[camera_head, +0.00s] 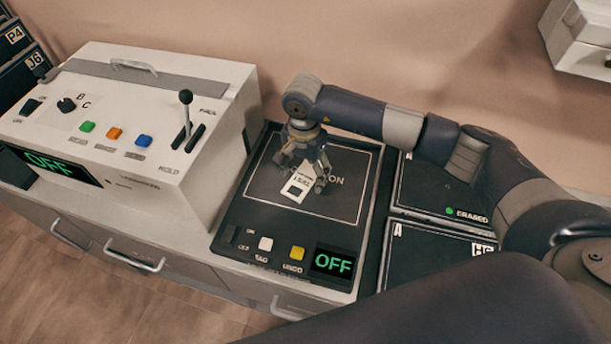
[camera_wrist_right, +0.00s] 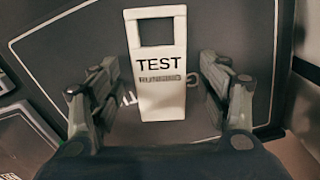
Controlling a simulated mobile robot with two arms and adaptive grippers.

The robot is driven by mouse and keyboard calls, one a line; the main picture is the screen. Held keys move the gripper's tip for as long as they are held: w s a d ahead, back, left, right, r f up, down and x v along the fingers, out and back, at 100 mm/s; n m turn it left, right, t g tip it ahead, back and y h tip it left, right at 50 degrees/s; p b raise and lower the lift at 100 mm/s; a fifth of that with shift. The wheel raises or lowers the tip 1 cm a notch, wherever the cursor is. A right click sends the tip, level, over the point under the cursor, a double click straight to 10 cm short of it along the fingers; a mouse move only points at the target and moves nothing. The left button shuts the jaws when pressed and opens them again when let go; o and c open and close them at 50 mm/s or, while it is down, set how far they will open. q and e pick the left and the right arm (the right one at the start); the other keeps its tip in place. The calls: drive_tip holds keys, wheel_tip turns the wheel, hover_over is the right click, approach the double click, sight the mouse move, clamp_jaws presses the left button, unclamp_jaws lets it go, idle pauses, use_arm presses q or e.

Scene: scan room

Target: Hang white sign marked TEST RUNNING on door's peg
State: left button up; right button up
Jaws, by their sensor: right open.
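The white sign (camera_head: 297,188) lies on the dark pad of a device on the counter. In the right wrist view the sign (camera_wrist_right: 160,100) reads TEST, with a fainter line below it that looks like RUNNING, and has a square opening near its top end. My right gripper (camera_head: 304,176) is right above the sign, pointing down. In the right wrist view its two fingers (camera_wrist_right: 160,95) are open, one on each side of the sign, with gaps between them and its edges. The door and its peg are not in view. My left gripper is not in view.
The dark device (camera_head: 235,215) has white and yellow buttons and a display (camera_head: 333,263) reading OFF. A white console (camera_head: 120,185) with coloured buttons and a lever stands to the left. Dark panels (camera_head: 425,260) lie to the right. A white box (camera_head: 580,40) is at upper right.

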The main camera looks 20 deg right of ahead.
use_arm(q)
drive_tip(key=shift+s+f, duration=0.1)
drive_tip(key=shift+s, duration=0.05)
use_arm(e)
drive_tip(key=c, duration=0.9)
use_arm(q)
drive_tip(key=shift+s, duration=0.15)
use_arm(e)
drive_tip(key=shift+s, duration=0.1)
drive_tip(key=shift+c, duration=0.3)
drive_tip(key=shift+f, duration=0.1)
